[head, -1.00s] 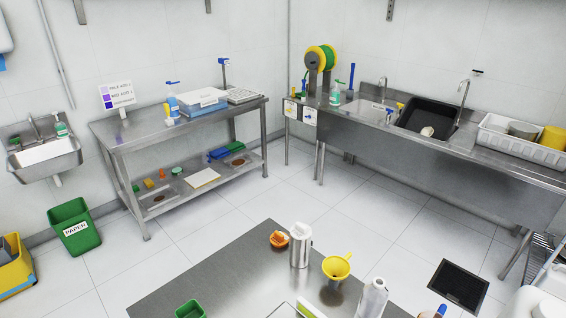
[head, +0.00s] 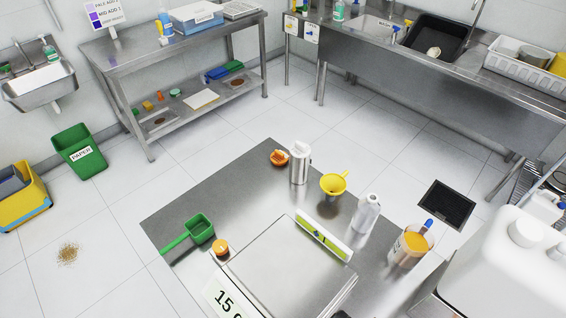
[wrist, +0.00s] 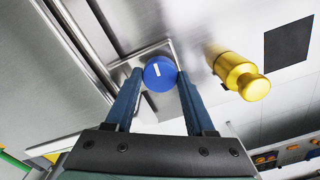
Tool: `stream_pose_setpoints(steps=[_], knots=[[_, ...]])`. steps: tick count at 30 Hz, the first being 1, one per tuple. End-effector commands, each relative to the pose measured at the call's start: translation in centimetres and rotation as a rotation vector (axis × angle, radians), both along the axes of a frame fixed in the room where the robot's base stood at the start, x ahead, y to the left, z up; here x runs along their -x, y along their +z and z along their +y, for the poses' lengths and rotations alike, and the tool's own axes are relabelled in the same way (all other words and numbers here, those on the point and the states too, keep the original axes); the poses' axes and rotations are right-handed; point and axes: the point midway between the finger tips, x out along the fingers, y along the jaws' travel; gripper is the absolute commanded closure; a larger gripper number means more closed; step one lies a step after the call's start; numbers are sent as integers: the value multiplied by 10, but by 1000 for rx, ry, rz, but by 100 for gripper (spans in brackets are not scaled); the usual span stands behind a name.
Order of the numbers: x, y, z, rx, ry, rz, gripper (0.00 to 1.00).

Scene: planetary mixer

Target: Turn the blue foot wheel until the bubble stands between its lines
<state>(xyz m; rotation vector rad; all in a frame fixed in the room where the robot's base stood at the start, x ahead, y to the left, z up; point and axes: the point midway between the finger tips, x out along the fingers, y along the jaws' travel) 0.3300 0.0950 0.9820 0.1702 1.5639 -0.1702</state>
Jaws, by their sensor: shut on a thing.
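The blue foot wheel (wrist: 158,73), with a white mark on its face, shows in the wrist view by the corner of a grey metal plate. My gripper (wrist: 161,80) is shut on it, one finger on each side. In the head view I see neither wheel nor gripper. A long yellow-green level (head: 323,237) stands along the far edge of the steel-topped scale (head: 280,265). It has small dark marks in its middle. Where the bubble stands against the lines is too small to tell.
A brass cylinder (wrist: 240,75) is right of the wheel in the wrist view. On the table are a green scoop (head: 199,230), an orange-capped jar (head: 221,247), a yellow funnel (head: 335,184), a white bottle (head: 366,213) and an orange tub (head: 409,246). A large white canister (head: 505,265) is at right.

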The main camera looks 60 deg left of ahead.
Motion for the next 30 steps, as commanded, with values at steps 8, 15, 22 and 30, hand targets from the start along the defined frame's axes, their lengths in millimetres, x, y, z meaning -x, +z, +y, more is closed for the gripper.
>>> stream_pose_setpoints(steps=[8,15,22,30], knots=[[1,4,1,0,162,2,100],[0,3,1,1,367,1,100],[0,0,0,0,400,1,100],[1,1,1,0,403,1,100]])
